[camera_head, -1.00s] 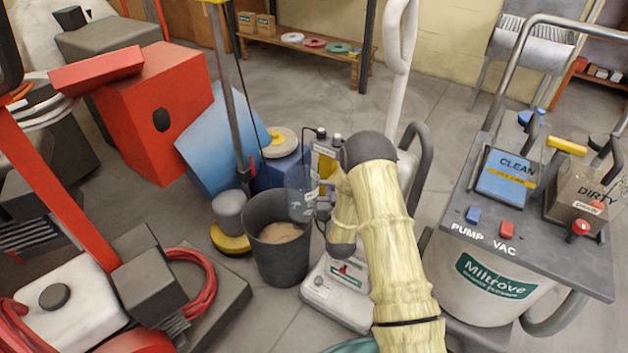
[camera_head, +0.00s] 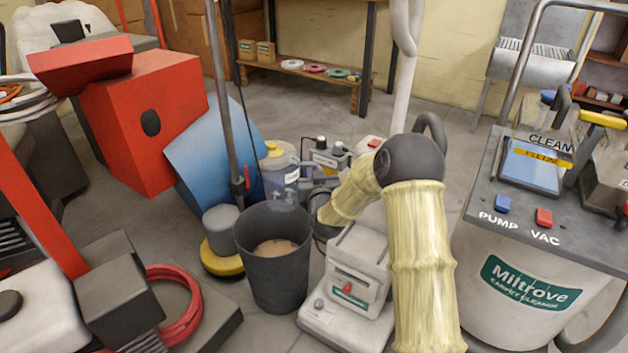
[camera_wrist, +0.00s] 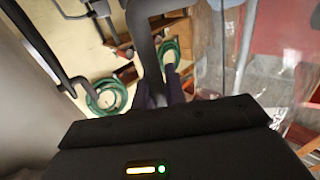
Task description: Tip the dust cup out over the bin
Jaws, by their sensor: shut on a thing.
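The dust cup (camera_head: 281,186) is a clear container with a label. It appears above the far rim of the dark grey bin (camera_head: 268,280), close to my arm's end, and looks roughly upright. Its clear wall also shows at the right of the wrist view (camera_wrist: 211,45). My gripper (camera_wrist: 167,85) is shut on the cup's dark grey handle (camera_wrist: 148,38). In the head view my arm hides most of the gripper. The bin stands open on the floor with brown dust (camera_head: 276,248) inside.
A white upright vacuum (camera_head: 345,290) stands right of the bin, close under my arm. A pole with a yellow-edged base (camera_head: 222,262) is at its left. A carpet cleaner (camera_head: 530,290) stands further right. Red hose (camera_head: 180,310) lies front left.

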